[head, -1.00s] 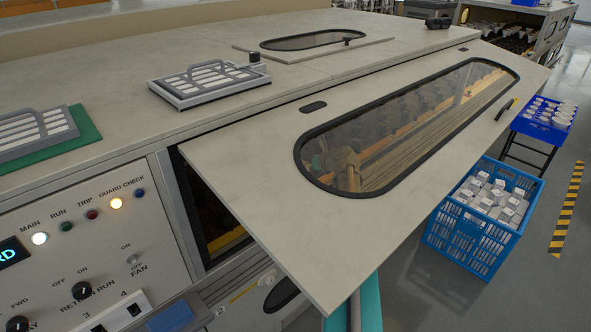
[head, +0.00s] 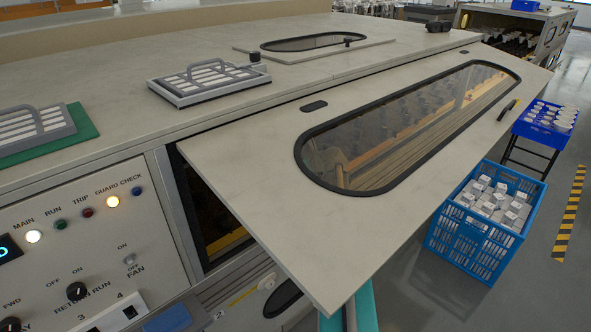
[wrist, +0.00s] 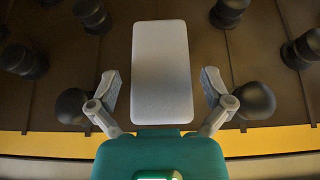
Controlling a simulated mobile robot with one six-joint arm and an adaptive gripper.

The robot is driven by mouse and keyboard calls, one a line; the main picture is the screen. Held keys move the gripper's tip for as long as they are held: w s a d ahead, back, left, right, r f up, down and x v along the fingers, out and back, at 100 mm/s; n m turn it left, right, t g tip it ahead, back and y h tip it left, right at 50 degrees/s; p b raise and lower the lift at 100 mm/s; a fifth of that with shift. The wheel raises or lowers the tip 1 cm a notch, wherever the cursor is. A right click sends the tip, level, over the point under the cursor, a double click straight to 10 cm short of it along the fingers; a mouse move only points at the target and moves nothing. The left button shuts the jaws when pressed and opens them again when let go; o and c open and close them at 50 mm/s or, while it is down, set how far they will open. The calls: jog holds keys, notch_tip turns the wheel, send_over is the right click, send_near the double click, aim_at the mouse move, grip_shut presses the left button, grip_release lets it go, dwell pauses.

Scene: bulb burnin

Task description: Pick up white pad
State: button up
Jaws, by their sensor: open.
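The white pad (wrist: 161,70) is a pale, upright-looking rectangle in the middle of the wrist view. My gripper (wrist: 161,92) is open, with one finger on each side of the pad's lower half. A gap shows between each finger and the pad, so neither visibly touches it. The pad's lower end lies just above the green gripper body in the picture. I cannot tell how far the pad is from my palm. In the head view neither the gripper nor this pad can be made out.
Dark rounded knobs (wrist: 92,15) stand around the pad on a dark brown surface, some close behind the fingers. A yellow strip (wrist: 50,143) runs below. In the head view, a large pale panel with a window (head: 400,130) slopes over the machine. A blue crate (head: 465,250) stands on the floor.

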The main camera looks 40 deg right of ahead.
jog(key=shift+b+x, duration=0.35)
jog(key=shift+x, duration=0.7)
jog(key=c, duration=0.9)
jog(key=shift+r, duration=0.25)
notch_tip(320, 180, up, 10)
jog(key=p, duration=1)
jog(key=shift+f, duration=0.2)
